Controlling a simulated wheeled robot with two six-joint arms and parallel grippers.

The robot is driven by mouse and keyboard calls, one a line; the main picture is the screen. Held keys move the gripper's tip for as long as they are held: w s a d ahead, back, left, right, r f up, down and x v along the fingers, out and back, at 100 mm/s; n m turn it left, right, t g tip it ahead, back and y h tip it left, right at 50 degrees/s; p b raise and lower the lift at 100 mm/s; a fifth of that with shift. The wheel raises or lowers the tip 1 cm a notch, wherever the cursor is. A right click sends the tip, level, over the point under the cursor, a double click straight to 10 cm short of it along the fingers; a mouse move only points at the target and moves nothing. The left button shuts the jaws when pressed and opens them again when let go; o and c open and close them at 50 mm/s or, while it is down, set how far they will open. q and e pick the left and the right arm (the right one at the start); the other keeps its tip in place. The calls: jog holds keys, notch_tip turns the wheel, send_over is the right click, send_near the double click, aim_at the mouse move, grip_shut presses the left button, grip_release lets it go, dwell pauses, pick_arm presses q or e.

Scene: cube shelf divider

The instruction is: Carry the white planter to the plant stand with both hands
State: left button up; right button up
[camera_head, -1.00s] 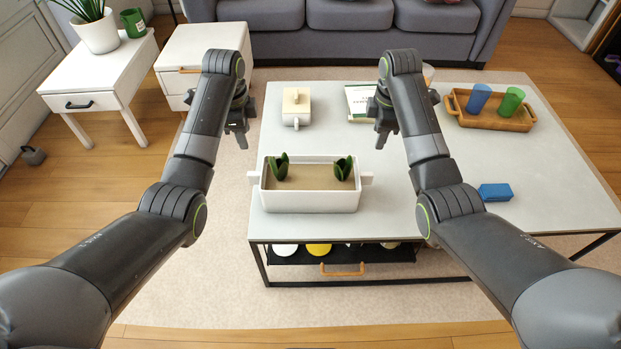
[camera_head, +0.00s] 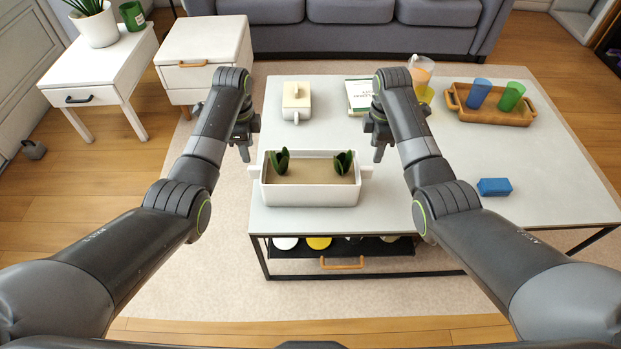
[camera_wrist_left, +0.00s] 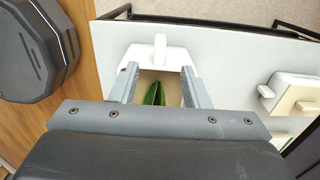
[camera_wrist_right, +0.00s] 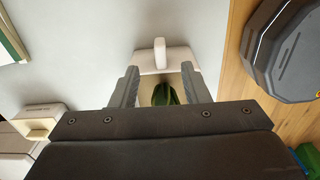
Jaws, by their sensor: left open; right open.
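The white planter (camera_head: 310,196) stands upright near the front left of the grey table. It is a rectangular box with soil, two green plants and a handle at each end. My left gripper (camera_head: 243,156) is open, above and just behind its left end. In the left wrist view the planter's end wall and handle (camera_wrist_left: 160,48) lie beyond the open fingers (camera_wrist_left: 160,75). My right gripper (camera_head: 379,156) is open near its right end, and the right wrist view shows that handle (camera_wrist_right: 160,50). I cannot tell which furniture is the plant stand.
A white side table (camera_head: 95,88) with a potted plant and a white cabinet (camera_head: 207,55) stand left.

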aim_at(252, 167)
pick_arm(q)
notch_tip(252, 167, down, 10)
jog(key=shift+f, duration=0.1)
pick_arm(e)
notch_tip(252, 167, down, 10)
jog(key=shift+f, duration=0.1)
pick_arm(q)
grip_shut()
pick_arm(e)
grip_shut()
pick_arm(q)
jog(key=shift+w, duration=0.1)
pick_arm(e)
jog(key=shift+w, duration=0.1)
dwell(0.9)
